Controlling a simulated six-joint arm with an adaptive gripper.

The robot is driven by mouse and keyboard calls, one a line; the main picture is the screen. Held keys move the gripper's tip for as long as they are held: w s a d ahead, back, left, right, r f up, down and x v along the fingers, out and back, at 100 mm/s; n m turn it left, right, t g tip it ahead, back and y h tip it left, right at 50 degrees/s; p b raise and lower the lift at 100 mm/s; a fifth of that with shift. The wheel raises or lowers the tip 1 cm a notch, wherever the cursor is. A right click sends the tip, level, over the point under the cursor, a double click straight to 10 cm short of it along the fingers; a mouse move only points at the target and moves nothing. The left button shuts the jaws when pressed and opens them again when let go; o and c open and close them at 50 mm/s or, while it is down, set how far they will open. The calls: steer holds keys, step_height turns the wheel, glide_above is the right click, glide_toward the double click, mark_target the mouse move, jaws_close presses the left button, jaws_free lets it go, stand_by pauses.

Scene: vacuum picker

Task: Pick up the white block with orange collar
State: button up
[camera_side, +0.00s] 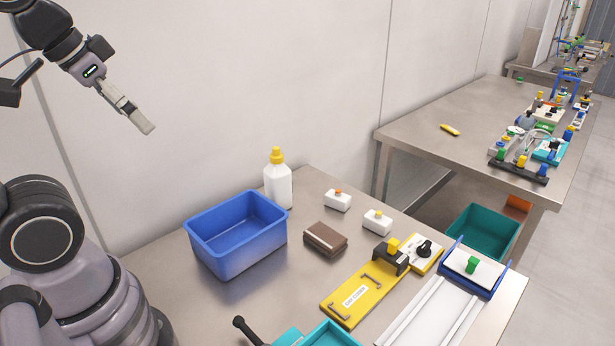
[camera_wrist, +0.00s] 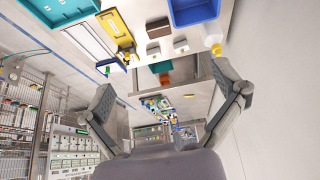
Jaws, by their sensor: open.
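The white block with orange collar (camera_side: 338,202) sits on the metal table, right of the white bottle and behind the brown block. It also shows small near the top of the wrist view (camera_wrist: 181,48). A similar white block with a yellow top (camera_side: 377,223) stands to its right, a little nearer the camera. My gripper (camera_side: 147,127) is high at the upper left of the side view, far from the block and above the table. In the wrist view its two fingers are spread wide with nothing between them.
A blue bin (camera_side: 237,264), a white bottle with a yellow cap (camera_side: 279,187) and a brown block (camera_side: 325,241) stand near the block. A yellow fixture board (camera_side: 345,298) and a white-blue rail fixture (camera_side: 473,268) fill the right front. The wall runs behind the table.

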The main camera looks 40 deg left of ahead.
steer(key=n+t+y, duration=0.2)
steer(key=t, duration=0.4)
glide_above(336, 195)
steer(key=s, duration=0.3)
step_height(336, 195, down, 30)
steer(key=f, duration=0.4)
steer(key=d+f, duration=0.1)
steer(key=f, duration=0.1)
steer(key=shift+s+f, duration=0.2)
steer(key=shift+f+x, duration=0.25)
steer(key=shift+x, duration=2.5)
steer(key=shift+s+a, duration=0.1)
steer(key=shift+s, duration=0.05)
